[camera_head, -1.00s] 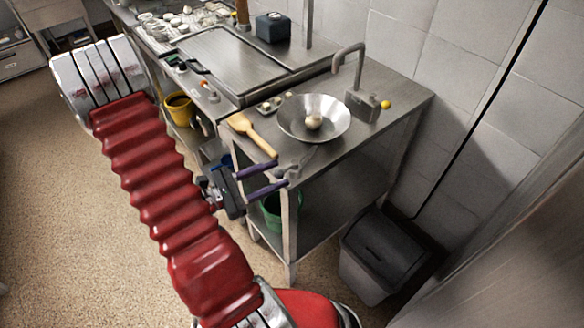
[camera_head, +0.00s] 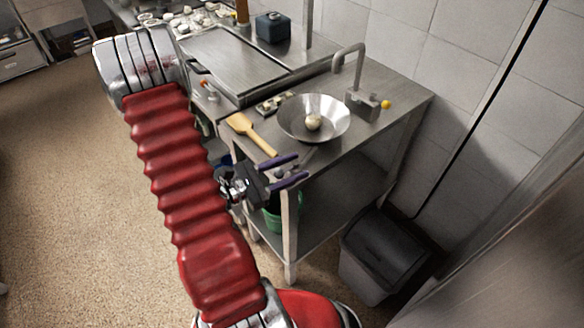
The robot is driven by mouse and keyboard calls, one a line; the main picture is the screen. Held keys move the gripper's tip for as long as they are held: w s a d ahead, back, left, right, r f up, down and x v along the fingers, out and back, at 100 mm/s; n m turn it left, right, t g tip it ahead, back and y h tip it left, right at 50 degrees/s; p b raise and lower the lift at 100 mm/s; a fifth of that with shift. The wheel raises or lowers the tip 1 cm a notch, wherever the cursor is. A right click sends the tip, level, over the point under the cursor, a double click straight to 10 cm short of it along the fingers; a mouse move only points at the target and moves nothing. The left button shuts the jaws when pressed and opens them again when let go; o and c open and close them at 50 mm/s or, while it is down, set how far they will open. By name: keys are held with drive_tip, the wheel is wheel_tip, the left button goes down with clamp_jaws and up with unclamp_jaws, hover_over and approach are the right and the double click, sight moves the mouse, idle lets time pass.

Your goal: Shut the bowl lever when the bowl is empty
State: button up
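The metal bowl (camera_head: 335,112) sits on the steel counter. It is not empty: a pale round lump (camera_head: 313,122) lies in it.
A wooden spatula (camera_head: 250,132) lies left of the bowl, close to my gripper. A small tray (camera_head: 272,104) sits behind it. A green bucket (camera_head: 273,217) stands on the lower shelf. A dark bin (camera_head: 384,250) is on the floor to the right. Open floor lies left.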

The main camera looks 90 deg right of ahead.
drive_tip(key=shift+a, duration=0.1)
clamp_jaws()
idle(0.3)
